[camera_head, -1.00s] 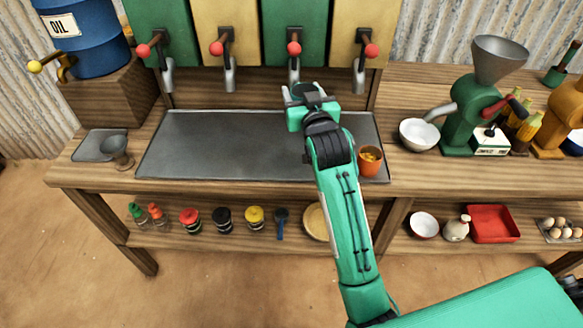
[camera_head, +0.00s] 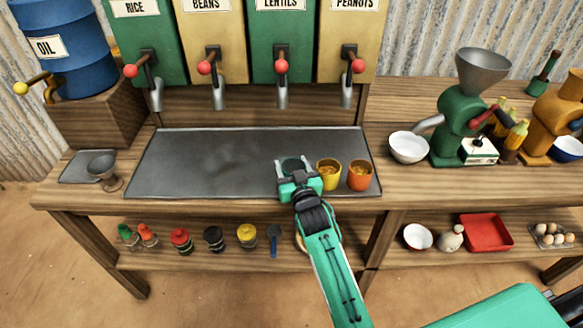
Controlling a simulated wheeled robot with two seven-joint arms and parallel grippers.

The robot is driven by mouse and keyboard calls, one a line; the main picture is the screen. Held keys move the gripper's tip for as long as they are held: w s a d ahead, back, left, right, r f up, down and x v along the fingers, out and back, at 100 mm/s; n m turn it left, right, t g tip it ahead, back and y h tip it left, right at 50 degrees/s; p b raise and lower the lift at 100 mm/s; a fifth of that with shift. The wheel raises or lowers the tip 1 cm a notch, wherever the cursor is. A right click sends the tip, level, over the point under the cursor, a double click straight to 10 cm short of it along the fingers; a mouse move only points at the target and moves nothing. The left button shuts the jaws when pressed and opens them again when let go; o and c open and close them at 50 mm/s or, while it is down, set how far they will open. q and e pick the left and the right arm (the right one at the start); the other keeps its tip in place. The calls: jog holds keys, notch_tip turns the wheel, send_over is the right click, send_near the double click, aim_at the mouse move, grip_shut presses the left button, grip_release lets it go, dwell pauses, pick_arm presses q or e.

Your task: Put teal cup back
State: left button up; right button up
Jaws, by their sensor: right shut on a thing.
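My right gripper (camera_head: 294,165) is shut on the teal cup (camera_head: 291,164), which shows as a dark teal rim between the fingers. The gripper hides most of the cup, and I cannot tell whether its base touches the grey metal tray (camera_head: 200,165). The cup is over the tray's front right part, just left of a yellow cup (camera_head: 329,176). An orange cup (camera_head: 360,177) stands right of the yellow one at the tray's right end. Both have something inside. My left gripper is out of view.
Dispensers with red-knobbed taps, such as the lentils one (camera_head: 282,68), hang behind the tray. A metal goblet (camera_head: 103,168) stands at the left, a white bowl (camera_head: 408,147) and green grinder (camera_head: 458,125) at the right. The tray's left and middle are clear.

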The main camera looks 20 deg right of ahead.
jog(key=shift+f, duration=0.25)
jog(key=shift+f, duration=0.1)
jog(key=o, duration=1)
jog(key=shift+o, duration=0.2)
